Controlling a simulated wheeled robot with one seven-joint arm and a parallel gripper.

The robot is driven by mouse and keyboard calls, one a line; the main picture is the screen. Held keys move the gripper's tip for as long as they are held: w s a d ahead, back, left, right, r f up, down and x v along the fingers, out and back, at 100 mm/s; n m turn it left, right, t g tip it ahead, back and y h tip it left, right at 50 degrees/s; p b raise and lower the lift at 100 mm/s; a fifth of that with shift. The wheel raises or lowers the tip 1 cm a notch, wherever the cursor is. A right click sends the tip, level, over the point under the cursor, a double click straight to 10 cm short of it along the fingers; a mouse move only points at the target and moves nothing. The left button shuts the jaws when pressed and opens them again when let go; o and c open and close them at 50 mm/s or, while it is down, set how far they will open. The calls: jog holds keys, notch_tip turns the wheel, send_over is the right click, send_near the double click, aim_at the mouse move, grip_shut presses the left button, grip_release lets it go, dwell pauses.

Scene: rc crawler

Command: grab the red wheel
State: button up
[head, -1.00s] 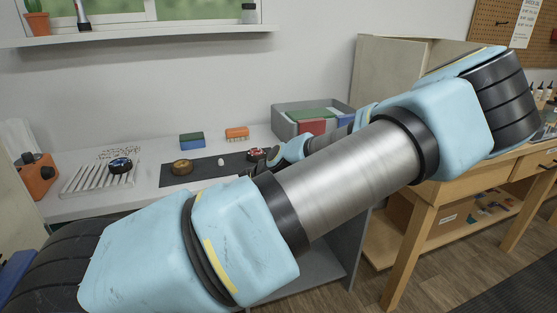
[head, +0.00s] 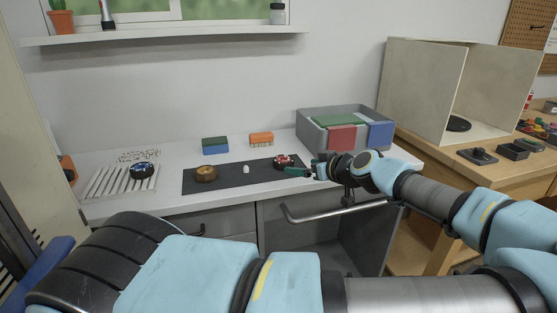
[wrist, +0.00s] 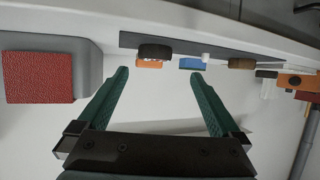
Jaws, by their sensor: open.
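The red wheel (head: 284,161), a dark tyre with a red and white hub, sits at the right end of the dark mat (head: 235,178) on the counter. In the wrist view it is a dark tyre (wrist: 154,52) seen side-on, its hub hardly visible. My gripper (head: 300,171) is just right of the wheel in the head view. In the wrist view my gripper (wrist: 160,73) has its two green fingers wide apart with nothing between them. The wheel lies beyond the fingertips, in line with the gap; contact is not visible.
A brown wheel (head: 206,173) and a small white piece (head: 246,169) share the mat. A grey bin (head: 312,138) is at right; a blue wheel (head: 142,170) rests on a white rack at left.

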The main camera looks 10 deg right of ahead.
aim_at(288, 163)
jog(key=x, duration=0.1)
jog(key=p+x, duration=0.1)
jog(key=x, duration=0.3)
jog(key=shift+w+d+r+p, duration=0.3)
jog(key=shift+d+r, duration=0.05)
jog(key=shift+r, duration=0.05)
jog(key=p+x, duration=0.3)
jog(key=x, duration=0.2)
jog(key=shift+w+a+f, duration=0.1)
jog(key=shift+w, duration=0.1)
jog(key=shift+w+f+t, duration=0.15)
jog(key=shift+w+t, duration=0.05)
jog(key=shift+t, duration=0.1)
jog(key=shift+c, duration=0.4)
jog(key=c, duration=1.1)
